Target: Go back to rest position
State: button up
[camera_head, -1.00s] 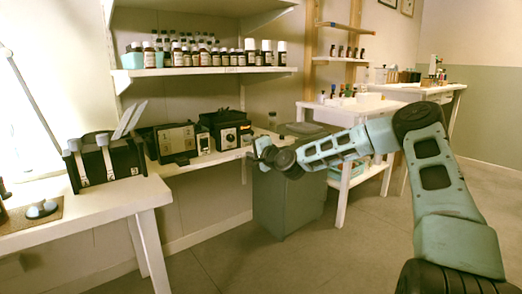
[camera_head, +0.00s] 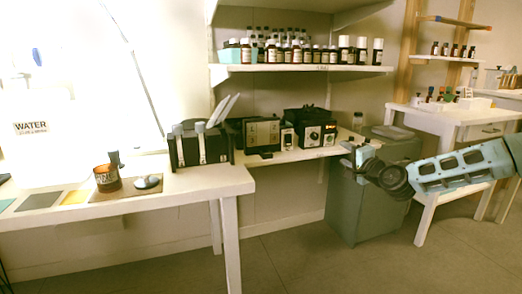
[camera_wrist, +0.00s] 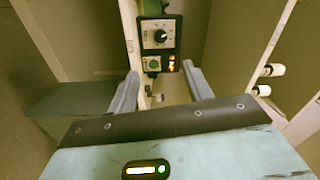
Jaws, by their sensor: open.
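My gripper (camera_head: 357,149) is at the right in the head view, at the end of my teal arm, in front of the grey bin and near the right end of the low shelf. In the wrist view my gripper (camera_wrist: 160,92) shows two grey fingers spread wide apart, with nothing held between them. Beyond the fingers is a black device with a dial (camera_wrist: 158,36) and small lit lights. The same device (camera_head: 314,133) stands on the low shelf in the head view, apart from my gripper.
A grey bin (camera_head: 352,205) stands below my gripper. A shelf (camera_head: 300,69) with rows of dark bottles hangs above. A white table (camera_head: 190,186) at the left holds an amber jar (camera_head: 107,178) and a black rack (camera_head: 203,147). The floor in front is clear.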

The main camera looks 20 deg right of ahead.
jog(key=s+a+f+n+g+y, duration=0.2)
jog(key=a+n, duration=0.1)
jog(key=a, duration=0.5)
jog(key=s+a+f+n+g+y, duration=0.1)
jog(key=a+f+n+g+y, duration=0.15)
jog(key=a, duration=0.45)
jog(key=s+a+f+n+g+y, duration=0.1)
jog(key=s+a+f+n+g, duration=0.2)
jog(key=a, duration=0.5)
jog(key=s+a+f+n+g+h, duration=0.2)
jog(key=s+a+n+g, duration=0.6)
jog(key=s+a, duration=0.7)
jog(key=s+d+r+n+g+h, duration=0.1)
jog(key=s+r+n+h, duration=0.15)
jog(key=s, duration=0.85)
jog(key=s+d+r+n+g+h, duration=0.1)
jog(key=s+r+n+g, duration=0.2)
jog(key=s, duration=0.9)
notch_tip(320, 180, up, 30)
jog(key=n+t+p, duration=0.1)
jog(key=p, duration=2.8)
jog(key=shift+w+d+f, duration=0.2)
jog(key=shift+w, duration=0.1)
